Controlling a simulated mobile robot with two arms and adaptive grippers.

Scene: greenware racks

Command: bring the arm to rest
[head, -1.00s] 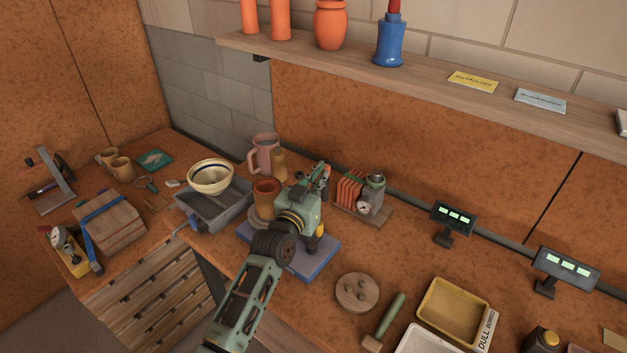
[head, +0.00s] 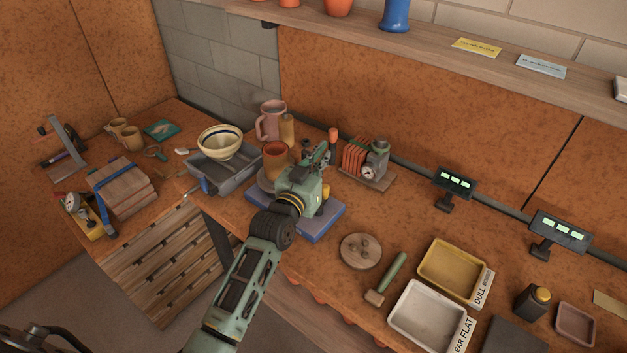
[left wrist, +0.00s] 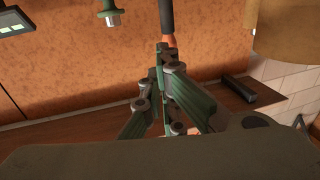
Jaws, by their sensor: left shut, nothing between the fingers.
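My left arm reaches up from the bottom of the head view over the bench. Its left gripper (head: 322,152) is shut and empty, above the back of a blue slab (head: 325,224). The gripper body hides part of the slab. In the left wrist view the fingers of the left gripper (left wrist: 162,55) are together, with nothing visible between them. An orange cup (head: 275,158) stands just left of the gripper. My right gripper is not in view.
A striped bowl (head: 220,146) sits over a grey tray (head: 207,178) at left. An orange-tipped tool (head: 333,138) stands behind the gripper, near a rack with a gauge (head: 366,172). A round board (head: 361,251), mallet (head: 388,276) and yellow tray (head: 437,268) lie to the right.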

